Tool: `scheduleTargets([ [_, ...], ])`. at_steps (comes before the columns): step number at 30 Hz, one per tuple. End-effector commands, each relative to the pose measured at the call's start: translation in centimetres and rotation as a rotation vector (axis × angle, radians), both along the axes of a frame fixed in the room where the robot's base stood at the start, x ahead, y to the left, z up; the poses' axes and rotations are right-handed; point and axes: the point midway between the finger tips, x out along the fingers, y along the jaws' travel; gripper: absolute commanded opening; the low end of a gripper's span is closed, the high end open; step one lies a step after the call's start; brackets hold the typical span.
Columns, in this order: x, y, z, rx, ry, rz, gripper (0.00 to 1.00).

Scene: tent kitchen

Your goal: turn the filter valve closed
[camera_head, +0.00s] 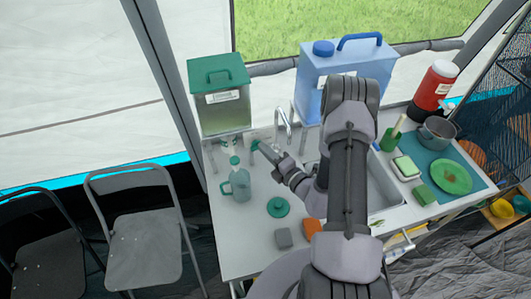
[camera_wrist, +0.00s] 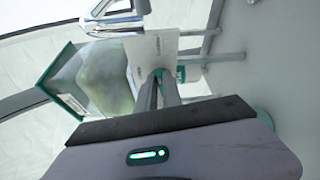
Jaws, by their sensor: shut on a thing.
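The water filter is a clear tank with a green lid (camera_head: 219,95) on a stand at the back left of the counter. It also shows at the left of the wrist view (camera_wrist: 95,75). My gripper (camera_head: 257,147) is low in front of the filter stand, to the right of the tank. In the wrist view, my gripper's fingers (camera_wrist: 160,80) are shut on a small green piece (camera_wrist: 181,73), which appears to be the filter valve. The fingers hide most of it, so I cannot tell how far it is turned.
A clear pitcher (camera_head: 240,185) stands just below the filter, left of my gripper. A round green lid (camera_head: 278,207), a grey sponge (camera_head: 283,238) and an orange block (camera_head: 312,229) lie in front. A faucet (camera_head: 283,122) and a blue water container (camera_head: 318,70) are to the right.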

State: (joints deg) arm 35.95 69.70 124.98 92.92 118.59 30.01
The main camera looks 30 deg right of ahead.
Motion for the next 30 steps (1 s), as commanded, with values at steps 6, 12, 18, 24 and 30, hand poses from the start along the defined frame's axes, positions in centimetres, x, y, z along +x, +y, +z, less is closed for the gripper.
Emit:
scheduleTargets([
  [6, 0.09, -0.12, -0.3, 0.107, -0.025, -0.001, 0.0],
  [12, 0.09, -0.13, -0.29, 0.162, -0.037, -0.001, 0.0],
  [18, 0.1, -0.14, -0.24, 0.184, -0.042, -0.002, 0.0],
  [24, 0.11, -0.15, -0.21, 0.186, -0.042, -0.002, 0.0],
  [30, 0.1, -0.14, -0.21, 0.185, -0.042, -0.002, 0.18],
])
